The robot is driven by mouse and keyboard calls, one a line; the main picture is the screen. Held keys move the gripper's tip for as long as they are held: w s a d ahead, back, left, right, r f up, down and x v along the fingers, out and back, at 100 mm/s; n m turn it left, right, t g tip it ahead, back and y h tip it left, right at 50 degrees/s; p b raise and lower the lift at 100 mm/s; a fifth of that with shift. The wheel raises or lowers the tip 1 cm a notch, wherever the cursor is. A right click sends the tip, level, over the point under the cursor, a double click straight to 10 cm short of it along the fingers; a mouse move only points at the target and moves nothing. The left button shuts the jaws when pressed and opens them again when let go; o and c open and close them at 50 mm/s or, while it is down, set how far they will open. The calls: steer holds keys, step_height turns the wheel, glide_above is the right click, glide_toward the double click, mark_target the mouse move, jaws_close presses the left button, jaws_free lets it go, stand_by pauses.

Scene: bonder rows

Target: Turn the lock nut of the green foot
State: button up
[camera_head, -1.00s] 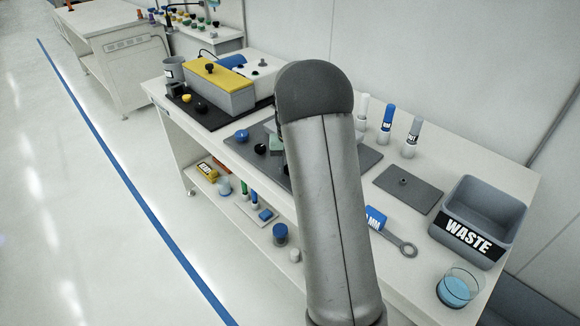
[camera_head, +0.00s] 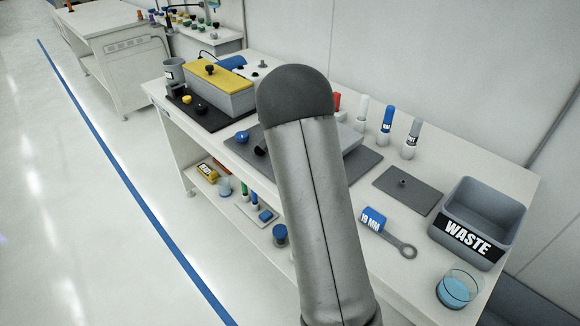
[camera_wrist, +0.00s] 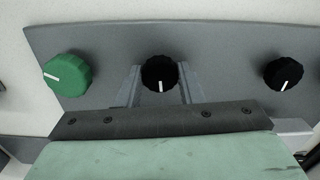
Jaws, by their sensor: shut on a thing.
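In the wrist view, my gripper (camera_wrist: 159,70) has its two grey fingers on either side of a black ribbed knob (camera_wrist: 159,76) with a white mark pointing down, and is shut on it. A green ribbed knob (camera_wrist: 68,74) with a white mark pointing left is to its left, apart from the fingers. Another black knob (camera_wrist: 284,75) is to the right. I cannot tell which part is the green foot's lock nut. In the head view my arm hides the gripper and the held knob.
In the head view, a blue knob (camera_head: 242,137) is left of my arm. A yellow-topped box (camera_head: 222,75) stands farther back. A 19 MM wrench (camera_head: 404,249), a grey plate (camera_head: 420,200), the WASTE bin (camera_head: 450,215) and a beaker (camera_head: 458,289) are on the right. Several markers stand behind.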

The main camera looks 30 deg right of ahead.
steer(key=shift+r, duration=0.1)
stand_by(0.3)
steer(key=o, duration=1)
steer(key=shift+c, duration=0.2)
step_height(320, 180, up, 17)
steer(key=shift+r, duration=0.2)
